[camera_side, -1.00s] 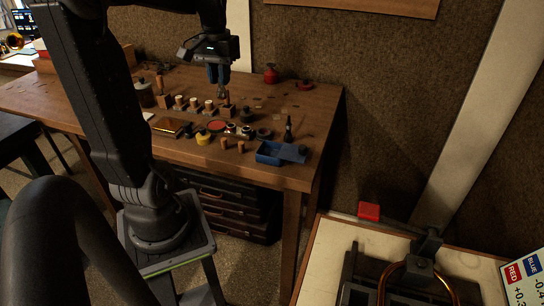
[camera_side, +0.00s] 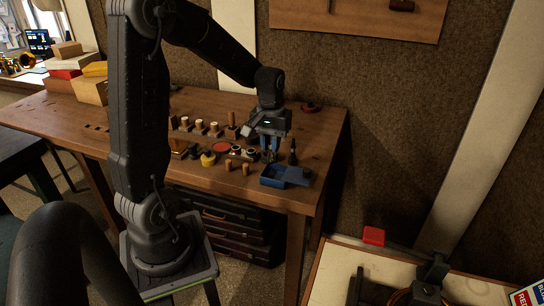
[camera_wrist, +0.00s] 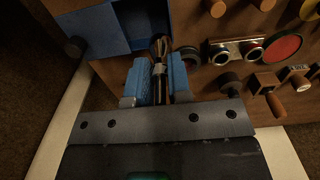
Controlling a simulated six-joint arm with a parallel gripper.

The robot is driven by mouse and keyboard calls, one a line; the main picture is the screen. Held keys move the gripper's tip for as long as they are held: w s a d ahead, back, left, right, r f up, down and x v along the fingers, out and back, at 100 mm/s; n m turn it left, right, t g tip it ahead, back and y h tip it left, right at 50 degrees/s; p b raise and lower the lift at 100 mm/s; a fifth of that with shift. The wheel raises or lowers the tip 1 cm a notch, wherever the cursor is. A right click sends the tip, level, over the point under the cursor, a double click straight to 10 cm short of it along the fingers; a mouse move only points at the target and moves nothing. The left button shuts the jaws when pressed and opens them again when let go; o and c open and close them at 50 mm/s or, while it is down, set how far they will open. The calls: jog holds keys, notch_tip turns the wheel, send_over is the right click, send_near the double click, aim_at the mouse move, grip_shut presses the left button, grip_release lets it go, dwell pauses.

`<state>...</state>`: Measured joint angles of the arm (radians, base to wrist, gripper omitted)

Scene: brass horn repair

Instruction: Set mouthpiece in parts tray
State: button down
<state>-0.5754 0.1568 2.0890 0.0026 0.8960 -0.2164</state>
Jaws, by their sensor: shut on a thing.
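My gripper (camera_side: 269,157) hangs over the workbench just behind the blue parts tray (camera_side: 272,182). In the wrist view its two blue fingers (camera_wrist: 159,80) are closed around the mouthpiece (camera_wrist: 160,47), a slim metallic piece with a brass-toned flared end. That end points toward the tray, which shows in the wrist view (camera_wrist: 100,28) at the upper left, with a darker recessed part beside a flat lighter part. The mouthpiece's lower portion is partly hidden between the fingers. In the side view the mouthpiece is too small and dark to make out.
Several wooden-handled tools and corks (camera_side: 214,129), a red disc (camera_side: 221,147) and a yellow pot (camera_side: 208,159) crowd the bench left of the tray. A dark pointed bottle (camera_side: 293,152) stands close to the gripper's right.

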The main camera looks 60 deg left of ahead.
aim_at(272, 156)
jog(key=shift+w+f, duration=0.15)
jog(key=shift+f, duration=1.95)
jog(key=shift+f, duration=0.15)
jog(key=c, duration=1.1)
grip_release()
jog(key=shift+o, duration=0.2)
notch_tip(272, 156, up, 12)
jog(key=shift+d, duration=0.1)
jog(key=s+d+r+m+t, duration=0.1)
jog(key=s+d+m, duration=0.3)
jog(key=d, duration=0.5)
jog(key=s+d+r+m+t, duration=0.2)
jog(key=s+d+m+t, duration=0.2)
jog(key=s+d, duration=0.3)
jog(key=d+m, duration=0.1)
jog(key=d, duration=0.2)
jog(key=shift+s+d+r+t, duration=0.2)
jog(key=shift+s+r+t, duration=0.05)
jog(key=shift+s+t, duration=0.05)
